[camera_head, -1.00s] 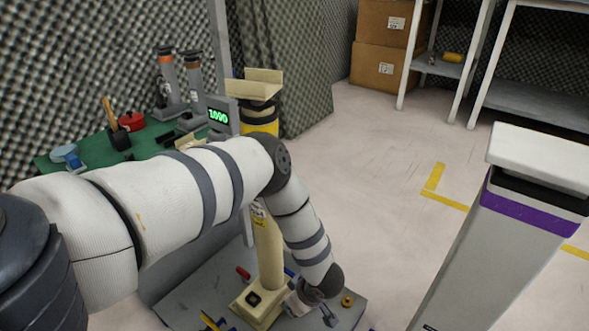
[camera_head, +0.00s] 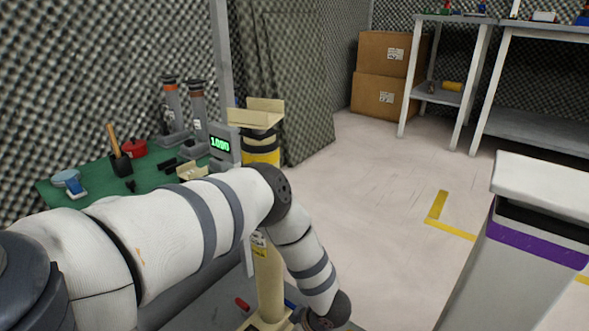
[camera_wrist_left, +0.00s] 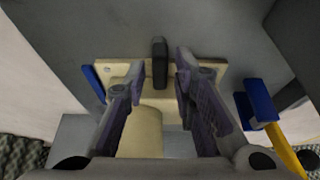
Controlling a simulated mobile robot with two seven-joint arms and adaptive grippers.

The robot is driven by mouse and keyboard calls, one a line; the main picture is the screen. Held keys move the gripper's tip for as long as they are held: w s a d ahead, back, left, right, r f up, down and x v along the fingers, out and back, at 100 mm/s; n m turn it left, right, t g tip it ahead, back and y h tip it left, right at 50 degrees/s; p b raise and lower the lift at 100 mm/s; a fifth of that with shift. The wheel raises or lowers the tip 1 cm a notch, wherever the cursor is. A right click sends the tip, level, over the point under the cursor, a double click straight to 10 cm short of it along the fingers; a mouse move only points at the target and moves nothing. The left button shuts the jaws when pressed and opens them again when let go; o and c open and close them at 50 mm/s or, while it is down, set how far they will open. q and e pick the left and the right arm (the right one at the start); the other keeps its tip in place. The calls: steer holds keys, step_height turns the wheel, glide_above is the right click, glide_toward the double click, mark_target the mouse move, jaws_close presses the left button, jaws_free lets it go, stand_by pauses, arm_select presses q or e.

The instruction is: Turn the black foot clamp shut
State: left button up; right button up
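The black foot clamp (camera_wrist_left: 160,64) is a small dark upright bar on the cream foot (camera_wrist_left: 130,77) of the stand, at top centre of the left wrist view. My left gripper (camera_wrist_left: 155,72) is open, with one finger on each side of the clamp. The clamp appears closer to the right finger; I cannot tell whether they touch. In the head view my left arm reaches down beside the cream column (camera_head: 268,280), and its gripper is mostly cut off at the bottom edge. The clamp does not show there. My right gripper is not in view.
A blue-headed tool with a yellow handle (camera_wrist_left: 262,108) lies right of the foot in the wrist view. A red piece (camera_head: 242,303) lies left of the column. A green bench (camera_head: 90,190) with tools stands behind. Open floor (camera_head: 380,200) lies to the right.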

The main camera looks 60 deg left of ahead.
arm_select(q)
steer(key=v, duration=1.2)
